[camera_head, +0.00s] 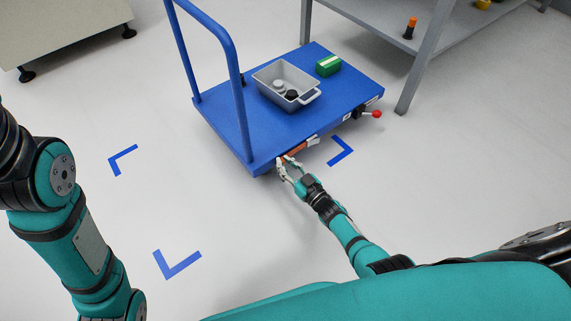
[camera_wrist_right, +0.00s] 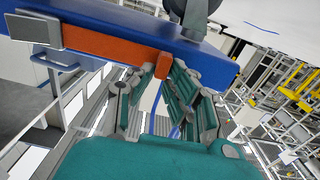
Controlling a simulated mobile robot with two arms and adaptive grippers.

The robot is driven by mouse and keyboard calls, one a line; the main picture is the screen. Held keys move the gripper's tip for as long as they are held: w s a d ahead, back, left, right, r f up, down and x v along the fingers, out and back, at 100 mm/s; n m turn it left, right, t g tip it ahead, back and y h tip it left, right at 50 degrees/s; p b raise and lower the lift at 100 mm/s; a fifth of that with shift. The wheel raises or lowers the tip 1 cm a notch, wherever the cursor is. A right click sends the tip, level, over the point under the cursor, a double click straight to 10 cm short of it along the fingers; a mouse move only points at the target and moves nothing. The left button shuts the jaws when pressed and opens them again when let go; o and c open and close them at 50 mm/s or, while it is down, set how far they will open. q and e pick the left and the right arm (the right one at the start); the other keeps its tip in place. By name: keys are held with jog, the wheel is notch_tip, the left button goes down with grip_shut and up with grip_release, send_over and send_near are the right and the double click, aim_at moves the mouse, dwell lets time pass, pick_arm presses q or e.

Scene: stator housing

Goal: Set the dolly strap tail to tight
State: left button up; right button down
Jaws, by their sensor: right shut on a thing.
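The blue dolly (camera_head: 320,118) stands on the floor with its push handle (camera_head: 236,75) at the left. An orange strap (camera_head: 296,151) lies along its near side edge; it also shows in the right wrist view (camera_wrist_right: 105,46). A grey buckle (camera_wrist_right: 34,30) sits at one end of the strap there. The strap's short tail (camera_wrist_right: 164,65) hangs down from the other end, between my right gripper's fingers. My right gripper (camera_head: 284,166) is at the dolly's near edge, shut on the tail; its fingers also show in the right wrist view (camera_wrist_right: 158,95). My left gripper is out of view.
A grey bin (camera_head: 270,90) with small parts and a green box (camera_head: 328,65) lie on the deck. A red-knobbed lever (camera_head: 376,114) sticks out from the dolly's side. A grey table (camera_head: 405,85) stands behind. Blue marks (camera_head: 178,265) lie on clear floor.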

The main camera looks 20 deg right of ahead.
jog(key=c, duration=1.4)
grip_release()
jog(key=shift+s+a, duration=0.1)
jog(key=shift+a, duration=0.25)
jog(key=shift+o, duration=0.4)
jog(key=shift+d, duration=0.1)
notch_tip(320, 180, up, 10)
